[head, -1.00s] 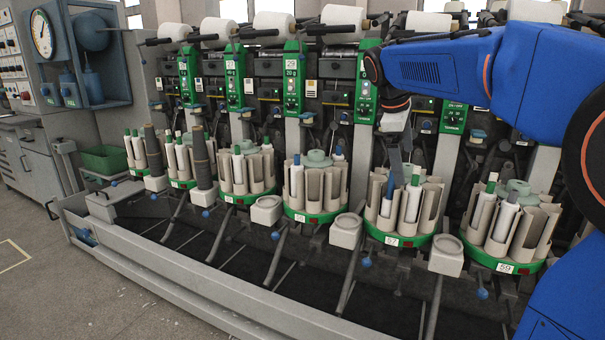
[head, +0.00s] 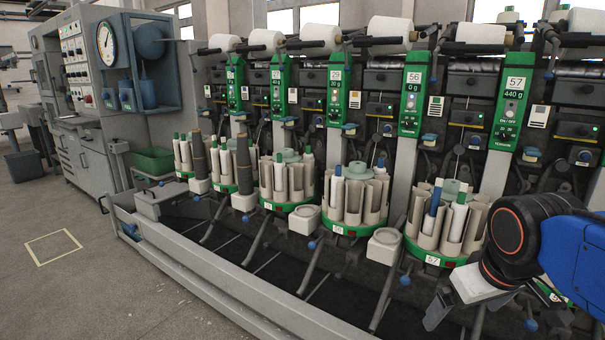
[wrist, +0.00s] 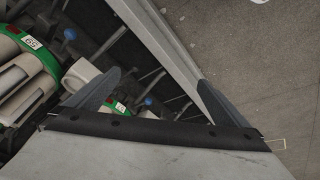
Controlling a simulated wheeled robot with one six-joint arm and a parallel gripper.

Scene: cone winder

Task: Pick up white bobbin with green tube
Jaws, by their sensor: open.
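Several white bobbins with green tube ends stand upright in the round beige holders. One (head: 457,216) is in the holder at centre right, beside a blue-tipped one.
Grey-white blocks (head: 384,247) and blue-knobbed levers stand in front of the holders. A long grey rail (head: 200,275) edges the machine. Green number panels (head: 412,92) rise behind. A green bin (head: 154,160) is at the left. The floor at front left is clear.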

